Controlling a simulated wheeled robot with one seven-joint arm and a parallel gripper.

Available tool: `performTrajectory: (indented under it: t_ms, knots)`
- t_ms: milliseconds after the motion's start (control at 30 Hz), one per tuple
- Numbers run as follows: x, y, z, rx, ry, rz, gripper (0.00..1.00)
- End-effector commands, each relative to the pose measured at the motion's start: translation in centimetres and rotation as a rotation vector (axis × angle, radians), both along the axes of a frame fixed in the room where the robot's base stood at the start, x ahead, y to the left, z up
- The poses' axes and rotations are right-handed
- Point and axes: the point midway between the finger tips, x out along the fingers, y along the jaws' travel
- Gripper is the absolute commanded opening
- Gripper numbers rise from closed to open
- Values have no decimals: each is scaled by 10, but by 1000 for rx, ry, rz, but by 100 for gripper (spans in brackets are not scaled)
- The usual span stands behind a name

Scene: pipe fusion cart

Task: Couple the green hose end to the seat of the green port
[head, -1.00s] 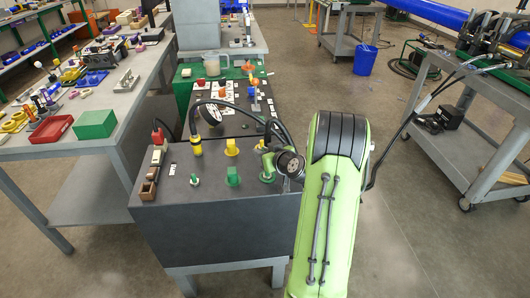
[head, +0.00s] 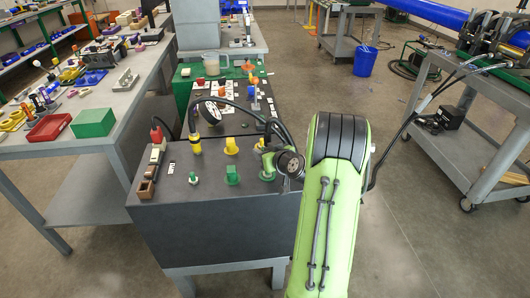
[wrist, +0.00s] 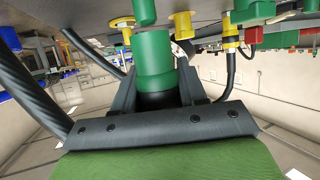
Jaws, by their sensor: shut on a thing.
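My gripper (wrist: 150,100) is shut on the green hose end (wrist: 154,55), a green cylinder that stands out beyond the dark jaws in the wrist view. A green cylindrical fitting (wrist: 145,12), which looks like the green port, is cut off by the top edge just beyond it. The two look nearly in line, with the hose end slightly to the right. I cannot tell whether they touch. In the head view green parts (head: 267,174) show at the console's right side, beside my dark wrist. My arm partly hides the jaws there.
The grey console (head: 215,220) also carries a green block-shaped fitting (head: 232,176), a small green fitting (head: 194,180) and a yellow fitting (head: 231,146). A yellow coupling (head: 196,146) with a black hose stands behind. A round gauge (head: 210,112) is close by.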

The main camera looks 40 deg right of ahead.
Motion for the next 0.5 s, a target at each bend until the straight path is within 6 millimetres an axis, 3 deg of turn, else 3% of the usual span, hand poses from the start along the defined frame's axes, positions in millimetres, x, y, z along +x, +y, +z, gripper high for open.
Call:
performTrajectory:
  t_ms: [500]
  knots:
    - [0,0,-11,-1,-1,0,0]
